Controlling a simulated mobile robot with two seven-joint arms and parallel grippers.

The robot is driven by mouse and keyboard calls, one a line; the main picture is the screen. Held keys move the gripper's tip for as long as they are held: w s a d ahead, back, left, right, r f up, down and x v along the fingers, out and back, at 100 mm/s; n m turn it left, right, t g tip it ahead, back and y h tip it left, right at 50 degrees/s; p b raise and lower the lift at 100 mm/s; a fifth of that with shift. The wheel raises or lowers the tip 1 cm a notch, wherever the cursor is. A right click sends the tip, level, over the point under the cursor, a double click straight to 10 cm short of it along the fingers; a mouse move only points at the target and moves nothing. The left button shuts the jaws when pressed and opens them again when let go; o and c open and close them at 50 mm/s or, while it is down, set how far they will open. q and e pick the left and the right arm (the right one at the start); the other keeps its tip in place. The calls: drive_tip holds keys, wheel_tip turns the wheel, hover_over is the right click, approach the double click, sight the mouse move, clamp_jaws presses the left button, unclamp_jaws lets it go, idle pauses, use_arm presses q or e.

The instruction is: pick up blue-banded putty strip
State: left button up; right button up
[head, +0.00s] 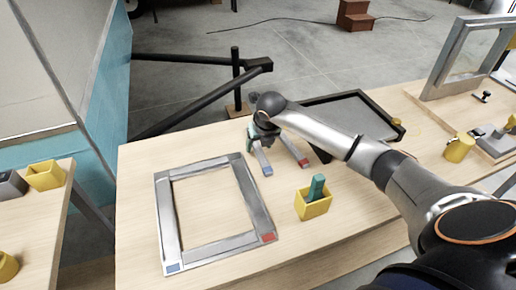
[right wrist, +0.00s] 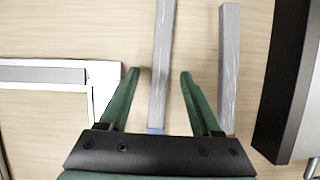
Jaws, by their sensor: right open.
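My left gripper is not in view.
A grey window frame (head: 164,205) with blue and red corners lies on the table at left. A yellow box (head: 313,207) holding a green-handled tool stands in front. A black-rimmed tray (head: 345,108) lies right of the strips. Bare wood lies between them.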

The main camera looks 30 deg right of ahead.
drive_tip(key=shift+w+f, duration=0.15)
drive_tip(key=shift+f, duration=0.3)
clamp_jaws()
idle(0.4)
